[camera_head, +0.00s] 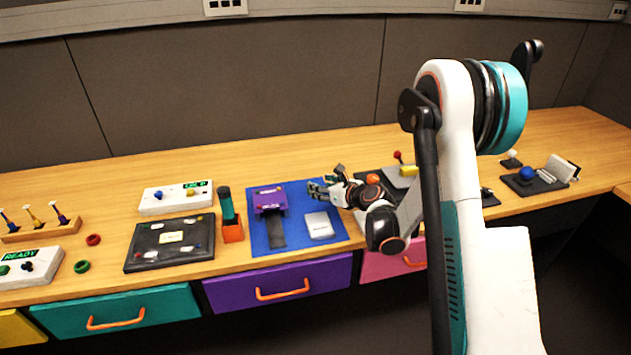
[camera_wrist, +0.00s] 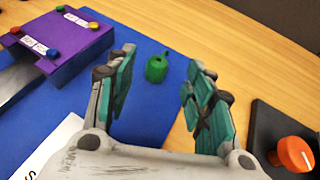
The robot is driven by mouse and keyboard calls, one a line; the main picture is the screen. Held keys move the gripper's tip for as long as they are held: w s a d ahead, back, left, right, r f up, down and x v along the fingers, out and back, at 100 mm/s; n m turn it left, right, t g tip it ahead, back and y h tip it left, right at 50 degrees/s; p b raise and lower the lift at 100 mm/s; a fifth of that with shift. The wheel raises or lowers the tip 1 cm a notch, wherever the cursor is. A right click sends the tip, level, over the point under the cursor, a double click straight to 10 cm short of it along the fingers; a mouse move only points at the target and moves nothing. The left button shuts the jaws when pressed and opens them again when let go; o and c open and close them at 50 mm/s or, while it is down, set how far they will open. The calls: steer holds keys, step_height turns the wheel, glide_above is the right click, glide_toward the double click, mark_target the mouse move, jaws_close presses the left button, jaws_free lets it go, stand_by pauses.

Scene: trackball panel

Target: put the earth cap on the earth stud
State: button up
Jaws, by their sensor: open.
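A small green cap (camera_wrist: 156,68) with a little tab stands on the blue mat in the wrist view, near the mat's far edge. My gripper (camera_wrist: 161,62) is open and empty; the cap shows between its two teal fingers, ahead of them. In the head view my gripper (camera_head: 320,188) hangs over the right part of the blue mat, and I cannot make out the cap there. A purple unit (camera_wrist: 62,45) with coloured round tops at its corners stands left of the cap; it also shows in the head view (camera_head: 270,197). I cannot tell which part is the earth stud.
A white box (camera_head: 319,226) lies on the blue mat (camera_head: 300,243) in front of my gripper. A dark panel with an orange knob (camera_wrist: 296,153) stands to the right. Bare wood lies behind the mat.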

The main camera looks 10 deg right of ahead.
steer(key=p+v, duration=0.1)
steer(key=v, duration=0.4)
steer(key=shift+s+d+r, duration=0.1)
steer(key=shift+s+r, duration=0.1)
steer(key=shift+s, duration=0.15)
steer(key=s+a+r+n+g+h, duration=0.1)
steer(key=s+a+r+n+g, duration=0.35)
steer(key=s+r+n, duration=1.05)
steer(key=s+r+n+g+h, duration=0.1)
steer(key=s+n+h, duration=0.3)
steer(key=s+n, duration=1.2)
steer(key=s+r, duration=0.1)
steer(key=s, duration=0.4)
steer(key=shift+s+d+n, duration=0.2)
steer(key=shift+s+n, duration=0.05)
steer(key=shift+n, duration=0.05)
